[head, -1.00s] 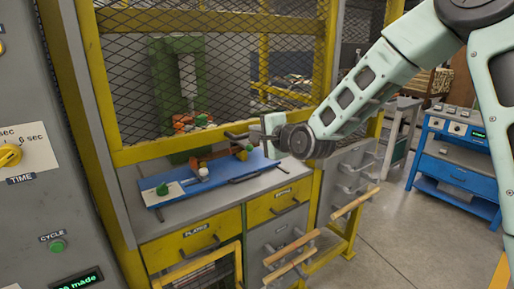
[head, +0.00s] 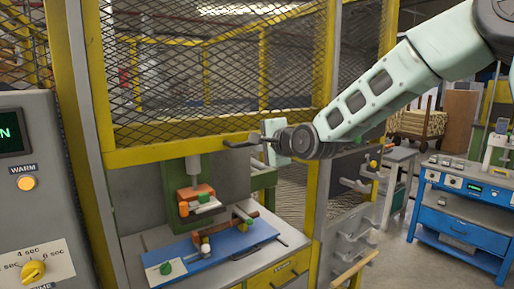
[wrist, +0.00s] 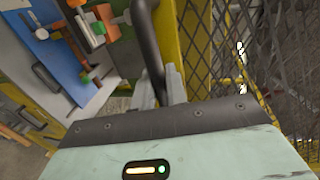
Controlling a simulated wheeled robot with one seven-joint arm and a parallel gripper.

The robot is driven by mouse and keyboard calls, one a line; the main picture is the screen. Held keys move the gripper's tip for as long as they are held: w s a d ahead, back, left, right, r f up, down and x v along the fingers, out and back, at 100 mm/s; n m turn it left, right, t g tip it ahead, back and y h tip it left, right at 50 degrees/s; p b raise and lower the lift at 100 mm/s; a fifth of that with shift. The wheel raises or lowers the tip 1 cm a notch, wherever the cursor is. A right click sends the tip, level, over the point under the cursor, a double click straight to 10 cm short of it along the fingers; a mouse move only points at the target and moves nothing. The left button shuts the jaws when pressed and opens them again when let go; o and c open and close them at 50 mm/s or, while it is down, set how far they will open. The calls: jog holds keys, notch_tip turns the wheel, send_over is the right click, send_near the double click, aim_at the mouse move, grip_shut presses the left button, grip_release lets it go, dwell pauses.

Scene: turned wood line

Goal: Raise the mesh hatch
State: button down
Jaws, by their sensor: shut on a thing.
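The mesh hatch (head: 205,75) is a black wire-mesh panel in a yellow frame in the head view. Its yellow bottom rail (head: 165,152) hangs well above the bench, with an open gap below it. My gripper (head: 268,139) is at the right end of that rail, shut on the dark bar handle (head: 237,144) of the hatch. In the wrist view the handle (wrist: 147,45) runs down between the fingers of my gripper (wrist: 163,87), and mesh (wrist: 280,60) shows at the right. The fingers partly hide the grip.
Below the hatch, a blue plate (head: 228,243) with several small parts lies on the grey bench, in front of a green press (head: 195,170). A grey control cabinet (head: 40,200) stands at the left. A blue workbench (head: 460,205) stands at the right beyond open floor.

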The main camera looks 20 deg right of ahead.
jog(key=shift+r, duration=0.15)
jog(key=c, duration=1.5)
grip_release()
jog(key=shift+o, duration=0.2)
jog(key=shift+s+d, duration=0.1)
jog(key=shift+s, duration=0.05)
jog(key=p+v, duration=0.2)
jog(key=v, duration=1.5)
